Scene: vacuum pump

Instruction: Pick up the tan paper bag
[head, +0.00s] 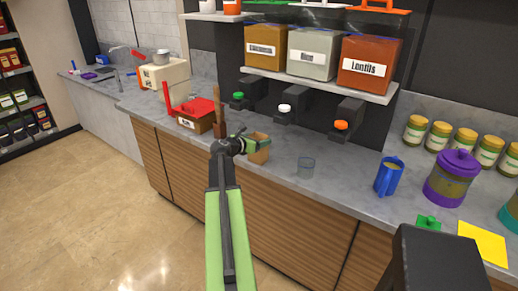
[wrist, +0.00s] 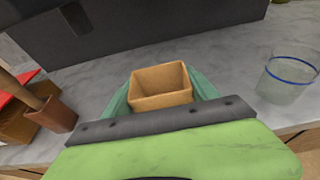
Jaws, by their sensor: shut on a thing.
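The tan paper bag (head: 259,152) is a small, open-topped box shape at the front of the grey counter. In the wrist view the bag (wrist: 160,85) sits between the green fingers, its open top facing up and its inside empty as far as I can see. My gripper (head: 252,146) is shut on the bag, with a finger on each side; it also shows in the wrist view (wrist: 163,98). The bag's lower part is hidden by my gripper. I cannot tell whether its base touches the counter.
A clear glass (head: 306,167) stands right of the bag, and a brown holder with a wooden handle (wrist: 57,115) stands left. A red-lidded box (head: 195,116) is further left. A blue jug (head: 388,176) and purple-lidded jar (head: 453,180) stand right. Dispensers under a shelf (head: 320,84) overhang the back.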

